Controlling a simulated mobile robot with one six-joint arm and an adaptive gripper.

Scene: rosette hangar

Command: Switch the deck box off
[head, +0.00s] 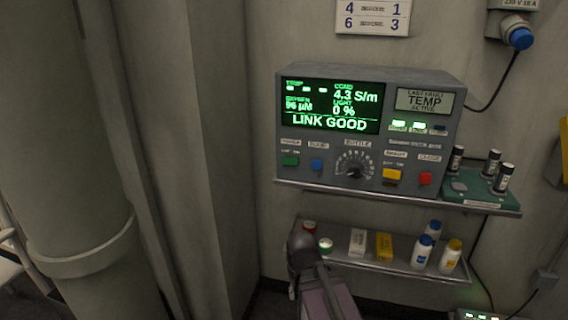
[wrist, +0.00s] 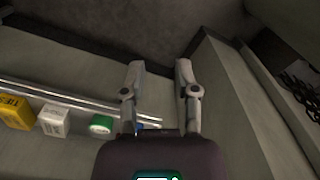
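The deck box (head: 368,128) is a grey unit on the upper wall shelf in the head view. Its lit green screen (head: 330,106) reads "LINK GOOD", with 4.3 S/m and 0 %. Along its lower front are a green control (head: 290,160) at far left, a blue one (head: 317,164), a round dial (head: 354,170), a yellow button (head: 392,175) and a red button (head: 425,179). My gripper (wrist: 159,72) is open and empty in the wrist view, its two fingers apart. In the head view my arm is below the box, before the lower shelf; the fingertips are not clear there.
The lower shelf (head: 345,262) holds a white block (head: 357,242), a yellow block (head: 384,246) and several bottles. A green tray (head: 474,190) with dark cylinders stands right of the box. A blue-capped plug (head: 520,38) hangs upper right. A large grey column (head: 65,150) stands left.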

